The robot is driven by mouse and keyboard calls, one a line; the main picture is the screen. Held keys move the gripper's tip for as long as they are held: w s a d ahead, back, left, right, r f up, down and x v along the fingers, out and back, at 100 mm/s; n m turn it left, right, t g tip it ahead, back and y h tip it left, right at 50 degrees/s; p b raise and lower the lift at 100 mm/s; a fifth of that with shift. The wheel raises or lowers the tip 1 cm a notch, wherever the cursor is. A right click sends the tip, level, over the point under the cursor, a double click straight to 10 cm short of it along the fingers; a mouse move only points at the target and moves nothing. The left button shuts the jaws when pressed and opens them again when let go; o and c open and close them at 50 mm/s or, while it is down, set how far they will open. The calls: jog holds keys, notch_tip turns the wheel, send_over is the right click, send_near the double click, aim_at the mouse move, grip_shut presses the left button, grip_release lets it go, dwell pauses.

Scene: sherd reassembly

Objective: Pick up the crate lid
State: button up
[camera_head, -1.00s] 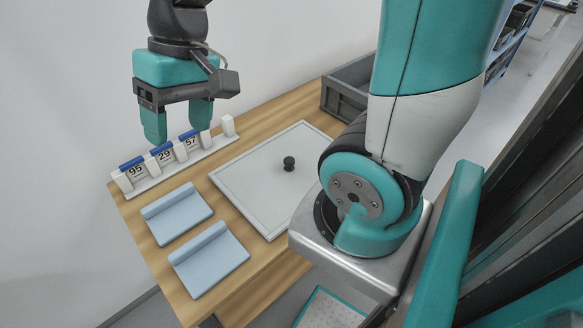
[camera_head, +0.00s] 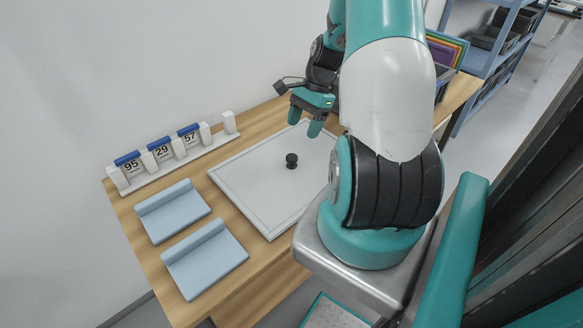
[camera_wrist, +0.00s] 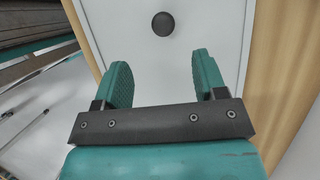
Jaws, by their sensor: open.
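The crate lid (camera_head: 252,178) is a flat, pale grey panel with a thin rim, lying on the wooden table. A round black knob (camera_head: 291,160) stands up from its middle. My gripper (camera_head: 305,122) is open and empty, above the far right part of the lid, with its teal fingers pointing down. In the wrist view the lid (camera_wrist: 200,22) fills the middle. The knob (camera_wrist: 163,24) shows beyond and between the two fingertips (camera_wrist: 160,64), apart from them. My arm hides the lid's right side in the head view.
A white rack with number cards (camera_head: 162,155) stands along the table's wall side. Two light blue folded pads (camera_head: 172,210) (camera_head: 206,260) lie at the near left. A grey bin with coloured sheets (camera_head: 446,48) is at the far right, partly behind my arm, beside blue shelving (camera_head: 490,62).

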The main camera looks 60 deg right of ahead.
aim_at(292, 156)
jog(key=x, duration=1)
jog(key=shift+w+f, duration=0.2)
jog(key=c, duration=1.2)
jog(key=shift+r, duration=0.15)
